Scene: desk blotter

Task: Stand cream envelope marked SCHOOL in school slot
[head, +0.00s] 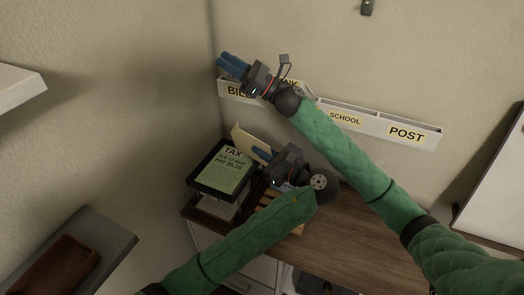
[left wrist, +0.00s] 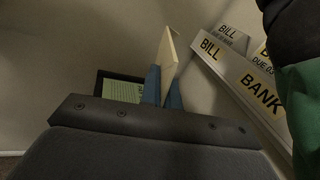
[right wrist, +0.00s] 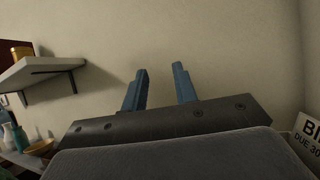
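A cream envelope (head: 250,143) stands tilted in the blue fingers of my left gripper (head: 262,154), above the desk beside the tray stack. It shows nearly edge-on in the left wrist view (left wrist: 167,57), and no marking on it can be read. A white wall rack (head: 376,125) carries labels for bill, bank, school and post. The school slot (head: 345,117) is right of the middle and looks empty; the envelope is below and left of it. My right gripper (head: 232,63) is above the rack's left end, and its fingers are open and empty in the right wrist view (right wrist: 159,87).
A TAX paper (head: 222,172) lies on a dark tray stack on the wooden desk (head: 345,232). Bill papers (left wrist: 233,37) stand in the rack's left slot. My right forearm crosses in front of the rack, partly hiding the bank label. A wall shelf (head: 20,88) is at left.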

